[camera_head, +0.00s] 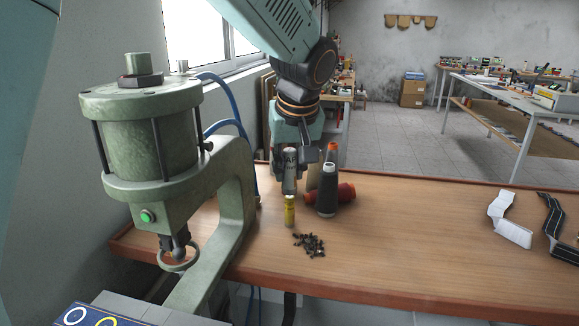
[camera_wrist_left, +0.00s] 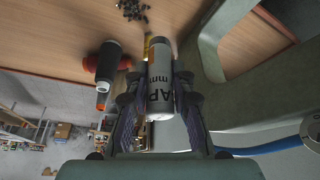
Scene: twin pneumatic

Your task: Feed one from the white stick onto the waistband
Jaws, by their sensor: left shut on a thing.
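My left gripper (camera_head: 289,180) is upright above the back of the wooden table, beside the green press. It is shut on the white stick (camera_wrist_left: 158,85), a pale tube with dark lettering that fills the space between the fingers in the left wrist view. The stick's pale top (camera_head: 291,153) shows between the fingers in the head view. A yellow stick (camera_head: 290,211) stands upright on the table just below the gripper. A white folded band (camera_head: 508,224) and a black band with a pale line (camera_head: 555,222) lie at the right; I cannot tell which is the waistband. My right gripper is not in view.
The green press (camera_head: 150,150) stands at left, with a ring under its ram. A dark thread cone (camera_head: 328,190) and a red spool (camera_head: 345,193) stand and lie right of the gripper. Small dark pieces (camera_head: 310,245) lie in front. The table's middle right is clear.

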